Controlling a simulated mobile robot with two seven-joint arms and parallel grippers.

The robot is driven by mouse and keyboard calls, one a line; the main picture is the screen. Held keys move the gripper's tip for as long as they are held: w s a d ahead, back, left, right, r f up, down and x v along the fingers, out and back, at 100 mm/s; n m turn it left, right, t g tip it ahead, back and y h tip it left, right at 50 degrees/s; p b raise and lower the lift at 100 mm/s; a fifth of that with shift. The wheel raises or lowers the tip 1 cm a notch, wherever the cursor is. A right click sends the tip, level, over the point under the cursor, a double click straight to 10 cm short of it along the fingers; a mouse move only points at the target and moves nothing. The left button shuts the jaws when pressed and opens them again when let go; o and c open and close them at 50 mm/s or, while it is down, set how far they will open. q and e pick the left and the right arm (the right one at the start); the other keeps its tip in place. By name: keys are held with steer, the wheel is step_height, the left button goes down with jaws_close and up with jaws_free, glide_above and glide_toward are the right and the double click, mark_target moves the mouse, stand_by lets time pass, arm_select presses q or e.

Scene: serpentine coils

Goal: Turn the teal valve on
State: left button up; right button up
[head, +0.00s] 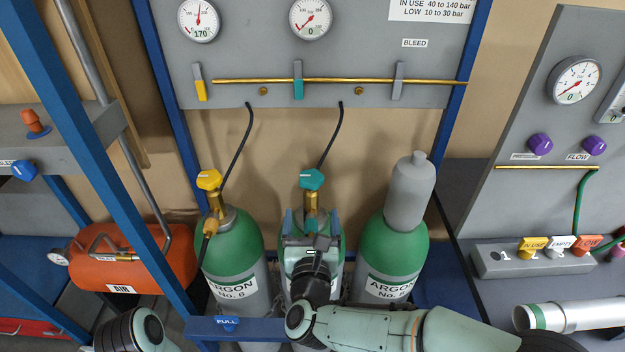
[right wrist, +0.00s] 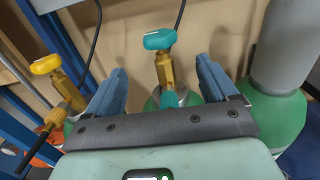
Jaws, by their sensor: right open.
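The teal valve handwheel (head: 311,179) tops the brass stem (head: 311,200) of the middle green-and-grey cylinder. It also shows in the right wrist view (right wrist: 160,39), beyond my fingertips. My right gripper (head: 311,217) is open, pointing at this valve from the front. In the right wrist view its blue fingers (right wrist: 162,72) stand to either side of the brass stem, with a gap on each side; contact does not show. The gripper hides much of the middle cylinder. My left gripper is not in view.
A yellow-topped valve (head: 209,180) on cylinder No. 6 (head: 232,260) stands close left. A grey-capped cylinder (head: 391,250) stands close right. A black hose (head: 330,140) runs from the panel (head: 350,60) to the teal valve. Blue posts (head: 165,100) frame the bay.

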mark_target(311, 180)
steer(key=w+p, duration=0.3)
steer(key=w, duration=0.9)
steer(key=shift+w, duration=0.4)
steer(key=shift+f, duration=0.1)
steer(key=c, duration=1)
